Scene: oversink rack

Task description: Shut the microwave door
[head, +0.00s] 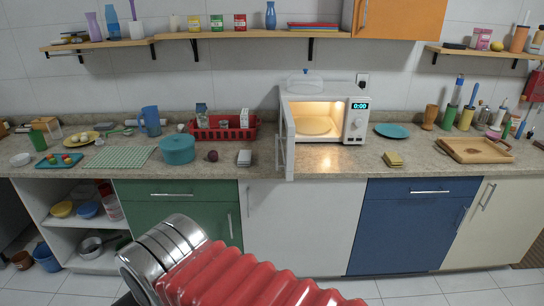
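The white microwave (357,112) stands on the counter against the tiled wall. Its door (285,140) is open, hinged on the left and swung out toward me, so I see it nearly edge-on. The lit interior shows a round yellowish turntable plate (312,126). A clock display glows on the right panel. My arm, with a metal joint and red ribbed sleeve, crosses the lower foreground, well short of the counter. My gripper is not in view.
A clear domed cover (305,82) sits on the microwave. The counter before the microwave opening is clear.

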